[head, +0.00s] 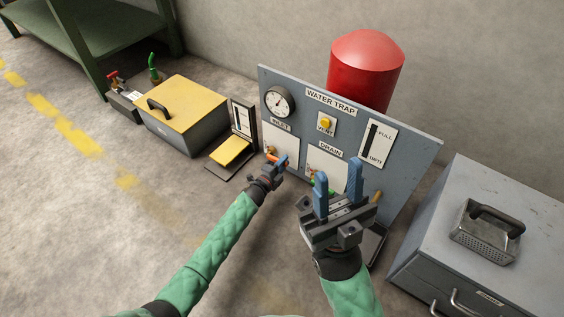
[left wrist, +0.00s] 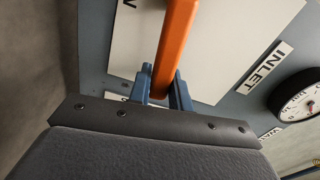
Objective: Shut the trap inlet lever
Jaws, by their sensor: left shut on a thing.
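The orange inlet lever (head: 281,158) is on the blue-grey water trap panel (head: 410,154), beside the INLET label (head: 281,125). My left gripper (head: 274,164) is at the lever. In the left wrist view, the lever (left wrist: 178,40) runs between the two blue fingers of my left gripper (left wrist: 164,90), which is shut on it. My right gripper (head: 338,188) is open, its two blue fingers upright and apart, with nothing seen between them. It covers part of the panel's drain area, where bits of green show behind a finger.
A gauge (head: 278,102) and a yellow vent button (head: 326,123) are on the panel. A red tank (head: 364,70) stands behind it. A yellow-topped box (head: 184,108) is at left, a grey cabinet (head: 450,215) at right. Bare floor lies at left front.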

